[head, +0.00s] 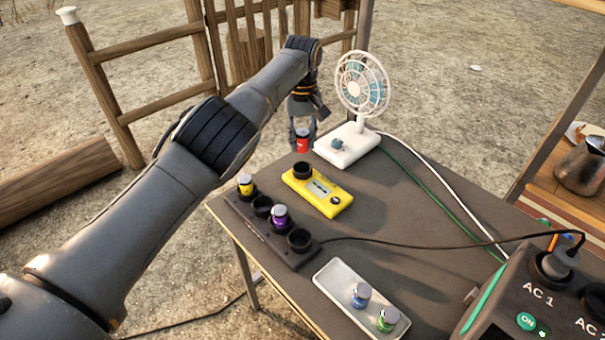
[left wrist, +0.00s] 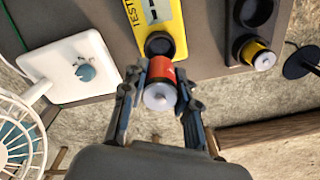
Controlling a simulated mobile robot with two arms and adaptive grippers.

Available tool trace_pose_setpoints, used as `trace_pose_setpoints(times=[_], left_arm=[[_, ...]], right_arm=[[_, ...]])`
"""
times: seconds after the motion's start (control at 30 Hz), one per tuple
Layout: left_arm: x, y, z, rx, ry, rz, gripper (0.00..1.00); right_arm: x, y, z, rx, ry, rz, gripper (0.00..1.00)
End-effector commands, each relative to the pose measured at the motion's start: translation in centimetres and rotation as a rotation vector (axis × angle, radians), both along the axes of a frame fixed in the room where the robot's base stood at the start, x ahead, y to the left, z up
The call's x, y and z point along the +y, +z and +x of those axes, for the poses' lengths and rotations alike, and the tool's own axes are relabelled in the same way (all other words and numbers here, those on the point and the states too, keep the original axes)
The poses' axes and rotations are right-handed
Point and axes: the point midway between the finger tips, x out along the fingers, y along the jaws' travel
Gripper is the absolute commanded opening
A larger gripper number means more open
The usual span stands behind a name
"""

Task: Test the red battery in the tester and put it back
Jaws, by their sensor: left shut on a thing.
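The red battery (head: 302,143) is held upright in my left gripper (head: 302,134), which is shut on it. In the head view it is near the far edge of the table, behind the yellow tester (head: 326,197). In the left wrist view the battery (left wrist: 160,92) is between the fingers, beside the tester's dark round socket, and the tester (left wrist: 180,30) shows its label in part. The tester's socket (head: 303,170) looks empty. A dark holder (head: 271,238) has several round wells; a yellow and a purple battery stand in two of them. My right gripper is not in view.
A white fan (head: 358,100) stands at the far edge, close to the left gripper. A pale tray (head: 350,284) holds a blue and a green battery. A power station (head: 545,300) is at the right, with cables crossing the table. The table's middle right is mostly clear.

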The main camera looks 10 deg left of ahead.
Motion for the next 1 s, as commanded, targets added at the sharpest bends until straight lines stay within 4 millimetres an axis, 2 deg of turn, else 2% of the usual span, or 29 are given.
trace_pose_setpoints(times=[0.03,0.2,0.53,1.0], left_arm=[[0.0,-0.8,0.0,0.0,0.0,-0.001,0.0],[0.0,-2.2,0.0,-0.002,0.0,0.0,0.0],[0.0,-4.7,0.0,-0.003,0.0,-0.001,0.0],[-0.1,-4.9,0.0,-0.002,0.0,-0.002,0.0]], right_arm=[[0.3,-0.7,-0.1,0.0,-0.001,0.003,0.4],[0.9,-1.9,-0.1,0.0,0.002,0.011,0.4],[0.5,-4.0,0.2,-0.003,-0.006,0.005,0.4],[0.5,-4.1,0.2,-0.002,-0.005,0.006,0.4]])
